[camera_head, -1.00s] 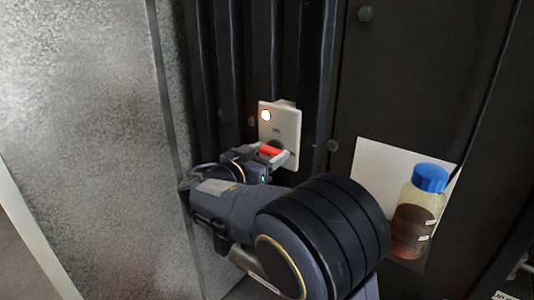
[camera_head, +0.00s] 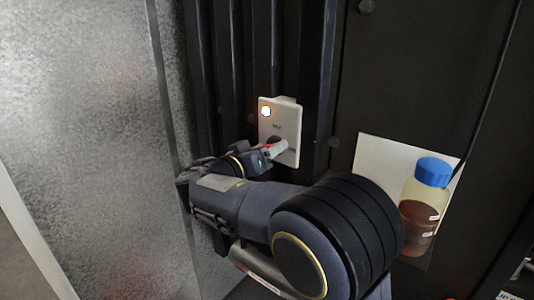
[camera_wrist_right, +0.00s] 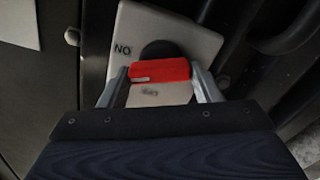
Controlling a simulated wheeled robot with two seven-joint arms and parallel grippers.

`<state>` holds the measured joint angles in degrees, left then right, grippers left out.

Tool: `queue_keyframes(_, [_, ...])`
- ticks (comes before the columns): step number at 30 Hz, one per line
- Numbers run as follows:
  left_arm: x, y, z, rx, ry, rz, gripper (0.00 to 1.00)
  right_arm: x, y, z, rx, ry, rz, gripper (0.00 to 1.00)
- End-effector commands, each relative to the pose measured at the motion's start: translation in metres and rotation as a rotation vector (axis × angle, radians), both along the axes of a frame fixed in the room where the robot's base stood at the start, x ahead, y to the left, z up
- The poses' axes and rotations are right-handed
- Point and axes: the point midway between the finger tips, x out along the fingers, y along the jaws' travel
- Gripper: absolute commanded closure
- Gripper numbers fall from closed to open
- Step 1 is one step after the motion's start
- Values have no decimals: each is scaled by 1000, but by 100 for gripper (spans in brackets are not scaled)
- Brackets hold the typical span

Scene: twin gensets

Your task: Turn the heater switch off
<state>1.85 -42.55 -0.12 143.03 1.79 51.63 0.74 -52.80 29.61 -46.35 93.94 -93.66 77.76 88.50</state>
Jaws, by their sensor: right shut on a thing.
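The heater switch is a pale plate (camera_head: 283,115) on the dark ribbed panel, with a lit white lamp (camera_head: 266,112) at its upper left. Its red handle (camera_wrist_right: 160,71) lies across a dark round hub (camera_wrist_right: 163,50) in the right wrist view. Printed letters show on the plate beside and below the hub. My right gripper (camera_head: 277,149) is at the switch, its two fingers at the two ends of the red handle, shut on it. In the head view the gripper hides most of the handle. My left gripper is not in view.
A bottle (camera_head: 424,206) with a blue cap and dark liquid stands at the right, in front of a white sheet (camera_head: 375,165). A grey speckled panel (camera_head: 90,130) stands at the left. Dark vertical ribs flank the switch.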

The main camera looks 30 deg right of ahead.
Motion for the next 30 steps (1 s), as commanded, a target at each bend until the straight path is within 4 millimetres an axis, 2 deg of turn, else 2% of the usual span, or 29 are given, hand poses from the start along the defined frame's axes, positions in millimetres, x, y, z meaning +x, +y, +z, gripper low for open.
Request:
queue_keyframes(14, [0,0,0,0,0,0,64,2,1,0,-174,419,-1,65])
queue_keyframes(30, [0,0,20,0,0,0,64,4,2,0,-359,868,0,65])
